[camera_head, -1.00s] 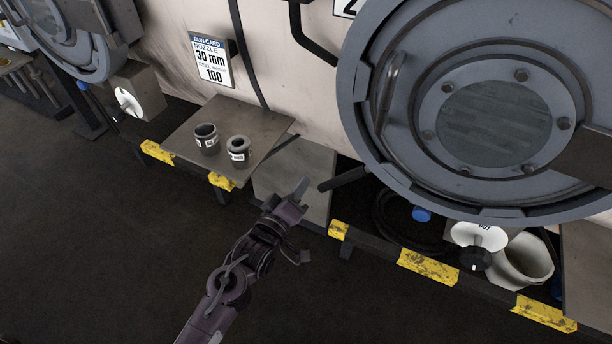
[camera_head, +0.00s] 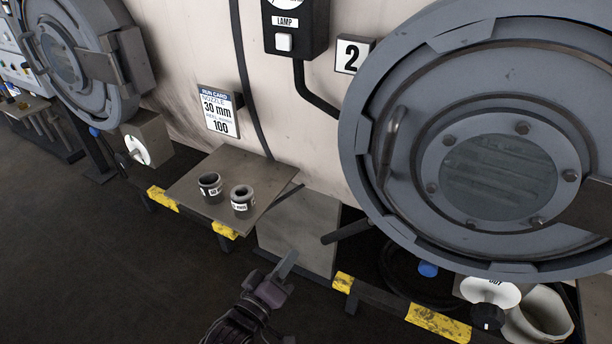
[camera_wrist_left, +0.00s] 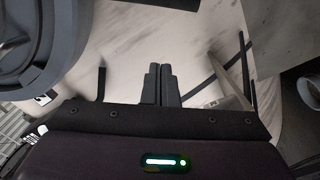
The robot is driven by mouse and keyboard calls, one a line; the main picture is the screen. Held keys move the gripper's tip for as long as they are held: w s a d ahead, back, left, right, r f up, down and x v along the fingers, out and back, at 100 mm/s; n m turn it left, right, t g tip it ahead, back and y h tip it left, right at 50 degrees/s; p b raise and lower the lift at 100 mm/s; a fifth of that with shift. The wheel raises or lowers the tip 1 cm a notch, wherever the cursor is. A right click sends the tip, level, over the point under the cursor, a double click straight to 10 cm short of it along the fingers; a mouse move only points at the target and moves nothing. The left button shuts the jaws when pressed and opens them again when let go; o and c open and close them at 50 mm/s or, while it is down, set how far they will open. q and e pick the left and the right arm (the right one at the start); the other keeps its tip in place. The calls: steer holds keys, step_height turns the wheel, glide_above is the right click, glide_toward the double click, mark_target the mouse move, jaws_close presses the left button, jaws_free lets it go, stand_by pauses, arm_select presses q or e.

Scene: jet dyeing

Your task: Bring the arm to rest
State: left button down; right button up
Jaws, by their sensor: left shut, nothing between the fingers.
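My left gripper (camera_head: 286,264) is at the lower middle of the head view, in front of a grey panel below the small shelf. In the left wrist view its two dark fingers (camera_wrist_left: 159,85) lie side by side, shut with nothing between them. The arm behind it runs out of the bottom edge of the head view. My right gripper is not in view.
A shelf (camera_head: 190,188) holds two grey nozzle rings (camera_head: 210,185) (camera_head: 242,201). A large round machine door (camera_head: 400,230) fills the right. A dark bar (camera_head: 346,232) juts out near my gripper. Yellow-marked rails (camera_head: 437,322) edge the machine. Dark floor at left is clear.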

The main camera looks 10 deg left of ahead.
arm_select(q)
steer(key=s+a+f+m+g+y, duration=0.1)
steer(key=s+a+f+g, duration=0.15)
steer(key=f, duration=0.85)
steer(key=s+a+f+m+g+y, duration=0.1)
steer(key=s+f+m+g, duration=0.2)
steer(key=f, duration=0.8)
steer(key=s+a+f+g+y, duration=0.2)
steer(key=s+f, duration=0.2)
steer(key=f, duration=0.7)
steer(key=s+a+f+m+g, duration=0.1)
steer(key=s+a+f+g, duration=0.1)
steer(key=s+f, duration=0.4)
steer(key=s+a+f+m+g+y, duration=0.1)
steer(key=s+a+f+m+g, duration=0.1)
steer(key=s+f, duration=0.4)
steer(key=s+a+f+m+g+y, duration=0.1)
steer(key=s+a+f+g, duration=0.3)
steer(key=s, duration=1)
steer(key=shift+s+f+m, duration=0.2)
steer(key=shift+f+m, duration=0.4)
steer(key=shift+f, duration=0.35)
